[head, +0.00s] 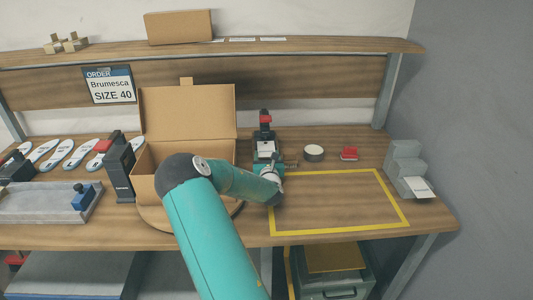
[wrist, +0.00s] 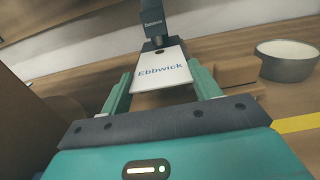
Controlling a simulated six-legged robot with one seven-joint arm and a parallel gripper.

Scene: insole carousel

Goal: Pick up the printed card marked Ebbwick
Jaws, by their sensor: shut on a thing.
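The white card printed "Ebbwick" (wrist: 163,66) shows in the wrist view, with a dark hole near its top edge. It lies between the two green fingers of my gripper (wrist: 162,78), which is shut on it. The card's top edge is at the foot of a dark post (wrist: 154,22); I cannot tell whether they touch. In the head view my gripper (head: 268,168) is low over the table in front of the red-topped device (head: 265,128), and the card (head: 266,147) shows as a small white patch there.
An open cardboard box (head: 187,112) stands left of my gripper. A round tin (head: 314,153) and a red item (head: 349,153) are to the right. A grey stepped holder (head: 404,165) stands at the right edge. The yellow-outlined area (head: 340,200) is clear.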

